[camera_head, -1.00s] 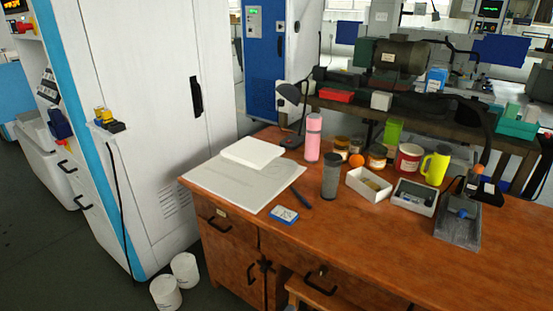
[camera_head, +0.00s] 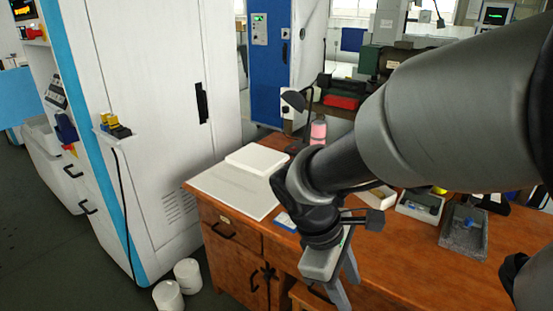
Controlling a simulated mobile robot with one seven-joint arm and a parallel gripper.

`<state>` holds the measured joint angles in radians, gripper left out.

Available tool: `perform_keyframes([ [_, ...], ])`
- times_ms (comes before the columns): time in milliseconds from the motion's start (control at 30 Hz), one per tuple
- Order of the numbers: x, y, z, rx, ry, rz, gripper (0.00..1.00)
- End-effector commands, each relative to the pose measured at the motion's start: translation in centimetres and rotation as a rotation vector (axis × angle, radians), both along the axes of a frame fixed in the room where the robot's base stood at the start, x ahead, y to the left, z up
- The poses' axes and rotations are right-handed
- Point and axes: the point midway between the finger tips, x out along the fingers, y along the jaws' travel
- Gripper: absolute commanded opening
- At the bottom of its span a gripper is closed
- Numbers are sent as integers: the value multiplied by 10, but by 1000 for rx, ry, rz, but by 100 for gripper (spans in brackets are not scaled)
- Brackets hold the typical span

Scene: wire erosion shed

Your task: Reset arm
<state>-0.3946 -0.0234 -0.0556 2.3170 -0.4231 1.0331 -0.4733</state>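My arm reaches in from the right edge and covers much of the right half of the view. My gripper (camera_head: 350,291) points down in front of the desk's front edge. Its two grey fingers look apart, with nothing visible between them. The wooden desk (camera_head: 400,265) lies behind and beside it. The arm hides most of the jars, cups and tools on the desk.
A white pad (camera_head: 256,160) lies on a large sheet (camera_head: 225,188) at the desk's left. A pink bottle (camera_head: 318,131), a scale (camera_head: 420,204) and a grey stone block (camera_head: 464,232) show around my arm. A tall white cabinet (camera_head: 165,110) stands left. White rolls (camera_head: 187,275) lie on the floor.

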Motion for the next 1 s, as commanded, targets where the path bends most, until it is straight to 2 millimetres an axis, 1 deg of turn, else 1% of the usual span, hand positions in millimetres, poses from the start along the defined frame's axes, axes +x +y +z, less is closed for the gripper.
perform_keyframes([
  [33, -5, -4, 16, 68, -85, -116, 40],
  [100, -12, -6, 35, 160, -189, -273, 40],
  [200, -21, -8, 56, 272, -316, -463, 40],
  [300, -27, -9, 74, 363, -413, -609, 40],
  [500, -38, -10, 101, 510, -568, -831, 40],
  [633, -44, -11, 117, 598, -658, -952, 40],
  [667, -45, -11, 125, 611, -669, -971, 40],
  [700, -44, -10, 141, 604, -658, -962, 40],
  [867, -43, -10, 174, 601, -655, -958, 40],
  [967, -43, -10, 199, 601, -654, -956, 40],
  [1000, -43, -10, 211, 601, -654, -956, 40],
])
